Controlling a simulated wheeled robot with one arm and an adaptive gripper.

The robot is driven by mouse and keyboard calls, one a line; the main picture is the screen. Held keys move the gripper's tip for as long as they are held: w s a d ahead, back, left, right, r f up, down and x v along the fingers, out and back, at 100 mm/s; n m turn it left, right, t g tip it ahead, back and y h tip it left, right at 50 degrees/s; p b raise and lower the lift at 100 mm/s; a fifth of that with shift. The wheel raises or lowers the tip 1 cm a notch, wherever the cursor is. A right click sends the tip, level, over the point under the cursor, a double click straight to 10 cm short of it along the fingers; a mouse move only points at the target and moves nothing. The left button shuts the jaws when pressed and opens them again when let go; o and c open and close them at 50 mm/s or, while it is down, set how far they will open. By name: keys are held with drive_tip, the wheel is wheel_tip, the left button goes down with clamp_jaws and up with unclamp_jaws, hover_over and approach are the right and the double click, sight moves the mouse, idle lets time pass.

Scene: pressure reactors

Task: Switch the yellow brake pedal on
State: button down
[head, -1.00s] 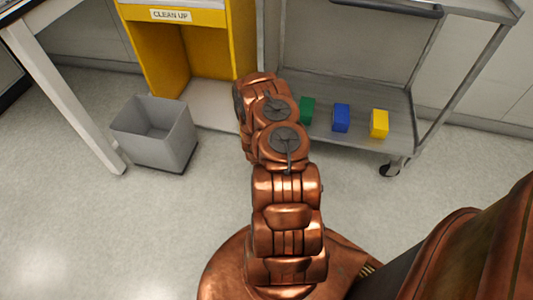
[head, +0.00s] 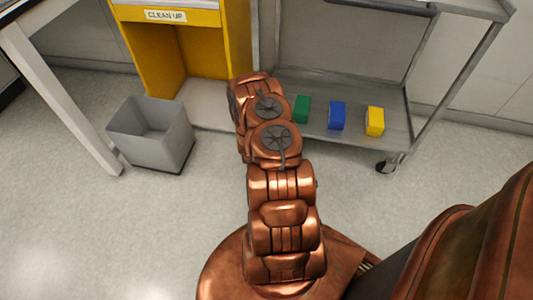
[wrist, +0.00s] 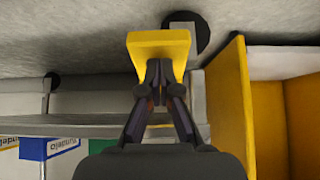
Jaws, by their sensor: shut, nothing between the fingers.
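The yellow brake pedal (wrist: 150,48) is a flat yellow plate in the upper middle of the wrist view, beside a dark caster wheel (wrist: 198,30). My gripper (wrist: 158,76) is shut and empty, with its fingertips at the pedal's lower edge in the picture. The tips overlap the pedal there, and I cannot tell whether they touch it. In the head view my arm hides the pedal and the gripper.
The grey cart's lower shelf (head: 345,148) carries a green block (head: 301,109), a blue block (head: 337,115) and a yellow block (head: 375,121). A yellow cabinet (head: 212,55) stands left of the cart. A grey bin (head: 150,152) stands on the floor, left of my arm.

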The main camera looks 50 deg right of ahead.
drive_tip(key=w+d+r+p+v, duration=0.1)
drive_tip(key=p+v, duration=0.1)
drive_tip(key=v, duration=1)
drive_tip(key=shift+r+p, duration=0.35)
drive_tip(key=shift+r, duration=0.05)
drive_tip(key=shift+s+a, duration=0.1)
